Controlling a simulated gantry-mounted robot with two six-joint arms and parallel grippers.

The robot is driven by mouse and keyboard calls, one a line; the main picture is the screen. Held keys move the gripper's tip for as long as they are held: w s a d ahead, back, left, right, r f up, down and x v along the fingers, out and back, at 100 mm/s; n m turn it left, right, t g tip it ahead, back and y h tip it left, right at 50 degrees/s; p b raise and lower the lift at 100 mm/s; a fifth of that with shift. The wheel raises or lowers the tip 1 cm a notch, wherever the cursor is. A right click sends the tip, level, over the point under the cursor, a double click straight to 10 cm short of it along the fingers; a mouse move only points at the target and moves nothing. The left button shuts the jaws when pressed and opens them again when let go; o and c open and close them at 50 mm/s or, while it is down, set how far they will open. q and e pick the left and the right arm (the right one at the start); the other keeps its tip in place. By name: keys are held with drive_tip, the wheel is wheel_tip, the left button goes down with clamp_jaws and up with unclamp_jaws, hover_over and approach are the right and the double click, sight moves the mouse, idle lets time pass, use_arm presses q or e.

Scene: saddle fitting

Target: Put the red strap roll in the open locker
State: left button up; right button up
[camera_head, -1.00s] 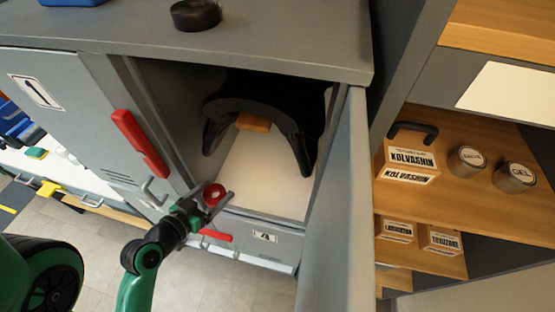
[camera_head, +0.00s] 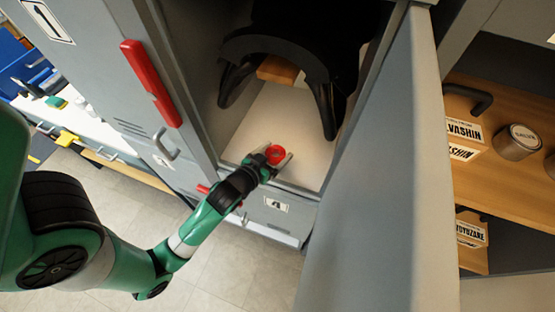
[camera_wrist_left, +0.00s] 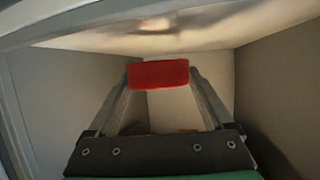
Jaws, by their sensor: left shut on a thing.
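My left gripper (camera_head: 276,158) is shut on the red strap roll (camera_head: 274,153) at the front of the open locker (camera_head: 268,122). In the head view the roll appears over the front part of the pale locker floor. In the left wrist view the roll (camera_wrist_left: 158,74) is held between both fingertips, with locker walls on either side. Whether the roll touches the floor cannot be told. My right gripper is not in view.
A black saddle (camera_head: 285,48) stands deeper in the locker, with a wooden block under it. The open locker door (camera_head: 375,150) is to the right. A red handle (camera_head: 150,82) sits on the closed door at left. Shelves with boxes and cans stand at far right.

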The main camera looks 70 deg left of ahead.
sight(277, 159)
use_arm(q)
drive_tip(key=shift+w+f+b, duration=0.15)
drive_tip(key=shift+f+b, duration=0.1)
drive_tip(key=shift+f, duration=0.65)
drive_tip(key=shift+w+f+b, duration=0.1)
drive_tip(key=shift+f+b, duration=0.1)
drive_tip(key=shift+f, duration=0.7)
drive_tip(key=shift+f, duration=0.15)
drive_tip(key=o, duration=1.3)
